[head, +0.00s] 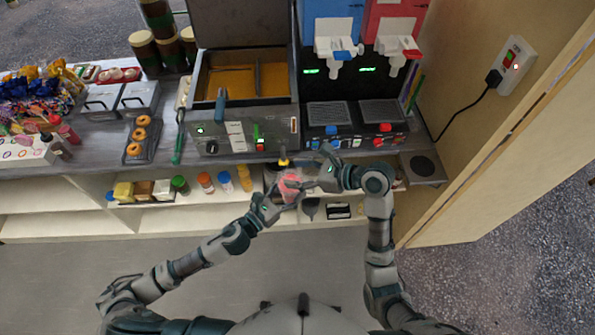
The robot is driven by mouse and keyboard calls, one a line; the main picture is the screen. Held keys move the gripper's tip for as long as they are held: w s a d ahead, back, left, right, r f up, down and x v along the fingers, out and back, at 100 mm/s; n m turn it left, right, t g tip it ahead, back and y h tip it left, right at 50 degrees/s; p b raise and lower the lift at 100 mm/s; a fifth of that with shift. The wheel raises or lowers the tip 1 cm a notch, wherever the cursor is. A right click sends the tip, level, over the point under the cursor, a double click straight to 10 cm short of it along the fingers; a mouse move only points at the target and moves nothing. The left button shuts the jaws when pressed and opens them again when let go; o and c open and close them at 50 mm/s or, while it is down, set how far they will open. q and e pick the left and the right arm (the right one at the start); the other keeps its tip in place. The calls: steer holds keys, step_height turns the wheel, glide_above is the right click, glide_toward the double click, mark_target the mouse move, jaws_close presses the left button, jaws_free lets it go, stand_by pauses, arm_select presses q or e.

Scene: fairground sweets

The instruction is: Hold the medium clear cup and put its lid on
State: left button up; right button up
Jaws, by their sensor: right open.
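The medium clear cup (290,188), with pinkish-red contents, is in front of the counter at the middle of the head view. My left gripper (278,196) comes from the lower left, with its fingers around the cup, and appears shut on it. My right gripper (322,176) is open just right of the cup, its fingers pointing left towards it. Whether it touches the cup is hard to tell. The fingers partly cover the cup, and I cannot make out a lid clearly.
Behind stand a fryer (240,75) and a slush machine with blue and red tanks (340,75). Shelf jars (205,182) are left of the cup. Doughnuts on a tray (138,140) lie on the counter. A wooden panel (490,140) bounds the right; the floor in front is clear.

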steer(key=o, duration=0.5)
steer(key=shift+r, duration=3.05)
steer(key=shift+c, duration=0.3)
jaws_close()
